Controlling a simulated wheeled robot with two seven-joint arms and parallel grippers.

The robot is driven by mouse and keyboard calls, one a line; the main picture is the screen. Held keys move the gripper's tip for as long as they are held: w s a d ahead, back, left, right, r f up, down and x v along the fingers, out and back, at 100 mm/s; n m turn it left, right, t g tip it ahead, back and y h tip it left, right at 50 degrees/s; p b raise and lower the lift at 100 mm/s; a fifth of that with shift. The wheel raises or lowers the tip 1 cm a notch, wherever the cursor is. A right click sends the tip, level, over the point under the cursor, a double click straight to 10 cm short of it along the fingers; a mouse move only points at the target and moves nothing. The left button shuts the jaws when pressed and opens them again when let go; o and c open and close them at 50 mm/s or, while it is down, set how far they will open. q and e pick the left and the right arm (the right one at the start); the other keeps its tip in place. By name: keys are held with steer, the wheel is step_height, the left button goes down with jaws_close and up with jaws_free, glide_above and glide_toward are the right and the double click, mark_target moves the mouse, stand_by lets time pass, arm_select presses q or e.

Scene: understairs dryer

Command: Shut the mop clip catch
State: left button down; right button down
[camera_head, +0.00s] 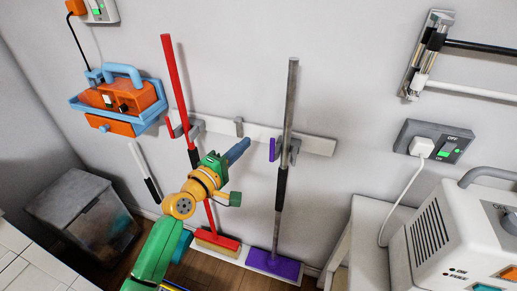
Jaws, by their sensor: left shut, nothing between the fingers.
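The mop (287,110) stands upright against the wall, with a grey and black handle and a purple head (273,266) at the bottom. Its handle passes the grey clip (295,147) on the white wall rail. A small purple catch (272,149) stands out at the left of the mop handle; it appears swung away from the handle. My left gripper (239,150) is shut and empty, its blue fingers pointing up and right toward the catch, with a gap left of it. My right gripper is not in view.
A red broom (176,85) hangs on the same rail (320,145) to the left, partly behind my left arm. An empty clip (239,126) sits between them. A white dryer (440,240) stands at right.

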mark_target(272, 150)
arm_select(q)
steer(key=d+p, duration=0.1)
steer(key=d, duration=0.1)
steer(key=d+p, duration=0.1)
steer(key=d, duration=0.1)
steer(key=shift+s, duration=0.4)
steer(key=shift+p, duration=0.4)
steer(key=shift+d+r+m+p, duration=0.1)
steer(key=shift+d+m+p, duration=0.1)
steer(key=shift+m+p, duration=0.15)
